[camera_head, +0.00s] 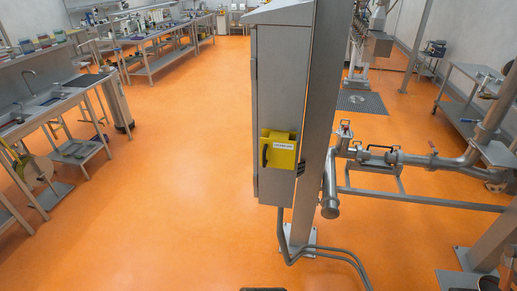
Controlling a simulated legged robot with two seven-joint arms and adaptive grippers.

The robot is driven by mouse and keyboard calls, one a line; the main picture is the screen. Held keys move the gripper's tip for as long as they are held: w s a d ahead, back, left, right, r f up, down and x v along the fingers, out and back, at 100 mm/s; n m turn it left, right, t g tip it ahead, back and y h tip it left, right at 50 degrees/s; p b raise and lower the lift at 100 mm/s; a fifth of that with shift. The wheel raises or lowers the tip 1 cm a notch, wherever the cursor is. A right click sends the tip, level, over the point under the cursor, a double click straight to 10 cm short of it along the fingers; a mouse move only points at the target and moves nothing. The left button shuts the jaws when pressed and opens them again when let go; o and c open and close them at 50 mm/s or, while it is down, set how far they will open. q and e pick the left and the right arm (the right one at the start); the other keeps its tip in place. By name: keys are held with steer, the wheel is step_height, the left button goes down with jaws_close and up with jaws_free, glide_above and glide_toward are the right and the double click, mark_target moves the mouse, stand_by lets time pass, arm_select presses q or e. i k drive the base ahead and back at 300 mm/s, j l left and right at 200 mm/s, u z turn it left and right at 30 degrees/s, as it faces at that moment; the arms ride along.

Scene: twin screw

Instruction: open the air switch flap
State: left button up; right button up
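A tall grey electrical cabinet (283,80) is fixed to a metal column (321,110) in the middle of the head view. A yellow box (283,153) with a white label and a dark curved handle on its left part sits low on the cabinet's front. This looks like the air switch flap, and it appears closed against the cabinet. Neither of my grippers shows in the view, so nothing of mine is seen touching the yellow box.
Grey conduits (325,251) run from the cabinet's bottom along the floor. Steel pipes with valves (410,160) stand right of the column. Workbenches line the left side, one with a sink (45,99). The orange floor (190,170) left of the cabinet is clear.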

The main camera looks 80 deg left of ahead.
mark_target(276, 151)
steer(key=k+j+u, duration=0.1)
steer(key=u, duration=0.35)
steer(key=j+u, duration=0.1)
steer(key=u, duration=0.35)
steer(key=k+j+u, duration=0.1)
steer(key=u, duration=1.35)
